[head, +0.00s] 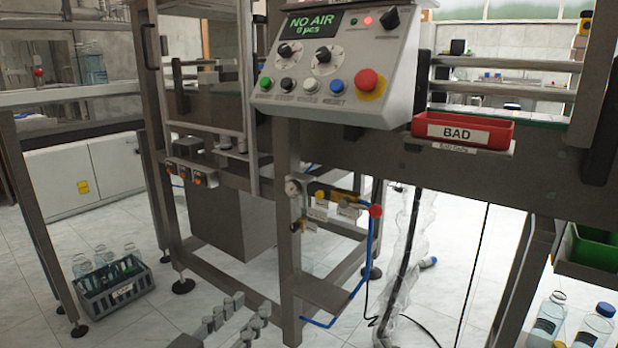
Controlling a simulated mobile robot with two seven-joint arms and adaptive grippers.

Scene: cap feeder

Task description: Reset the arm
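My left gripper (246,310) shows at the bottom edge, left of centre. Its two grey fingers point up and away, with a gap between them, and nothing shows in it. It appears low in front of the machine frame, left of a small metal shelf (322,293). Most of my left arm is out of the picture. My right gripper is not in view. The control panel (340,60) above has a display (313,22) reading "NO AIR 0 pcs", a lit red lamp and a red stop button (368,82).
An air unit with a gauge (293,188), a red knob (376,210) and a blue hose hangs on the post. A red BAD tray (462,133) sits at right. A grey crate (113,290) of bottles stands on the floor at left. Bottles (596,325) stand at lower right.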

